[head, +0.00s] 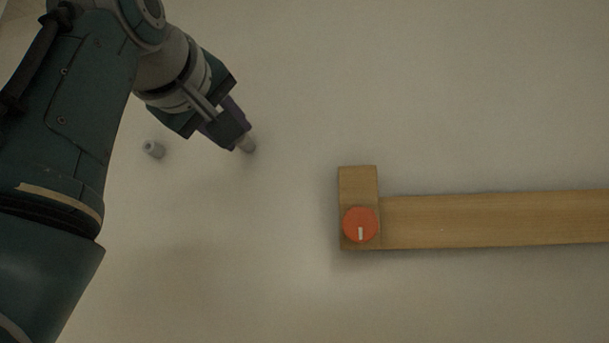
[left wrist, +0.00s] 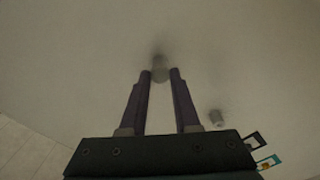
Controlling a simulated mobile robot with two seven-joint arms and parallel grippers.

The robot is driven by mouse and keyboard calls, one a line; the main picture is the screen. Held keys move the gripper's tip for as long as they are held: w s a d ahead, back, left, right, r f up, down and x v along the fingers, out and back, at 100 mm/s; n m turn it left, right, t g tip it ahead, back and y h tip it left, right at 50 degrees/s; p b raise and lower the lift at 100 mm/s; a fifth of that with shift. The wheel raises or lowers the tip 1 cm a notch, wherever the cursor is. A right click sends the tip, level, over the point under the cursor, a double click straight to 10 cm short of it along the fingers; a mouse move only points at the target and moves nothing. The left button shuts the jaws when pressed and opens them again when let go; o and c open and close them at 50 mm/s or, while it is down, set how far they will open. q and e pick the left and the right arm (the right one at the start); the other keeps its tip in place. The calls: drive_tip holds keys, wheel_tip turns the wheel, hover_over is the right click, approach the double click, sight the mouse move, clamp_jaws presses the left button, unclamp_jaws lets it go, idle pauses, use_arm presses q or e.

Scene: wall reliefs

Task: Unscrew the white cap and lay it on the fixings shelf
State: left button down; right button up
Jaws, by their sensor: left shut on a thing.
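My left gripper (head: 243,140) reaches in from the upper left of the head view. Its two purple fingers are shut on the white cap (head: 249,147), a small pale cylinder at the pale wall. In the left wrist view the white cap (left wrist: 160,70) shows at and just beyond the fingertips (left wrist: 160,76). The fingers hide part of it, and I cannot tell whether it is still on its thread. Nothing in view is clearly the fixings shelf. My right gripper is in neither view.
A second small pale cylinder (head: 154,149) sticks out of the wall left of the gripper; it also shows in the left wrist view (left wrist: 216,118). A wooden rail (head: 490,218) with an end block (head: 358,184) and a red knob (head: 360,225) is at right. Bare wall lies between.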

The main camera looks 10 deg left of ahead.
use_arm(q)
drive_tip(key=n, duration=0.5)
drive_tip(key=n, duration=0.5)
drive_tip(key=shift+s, duration=0.1)
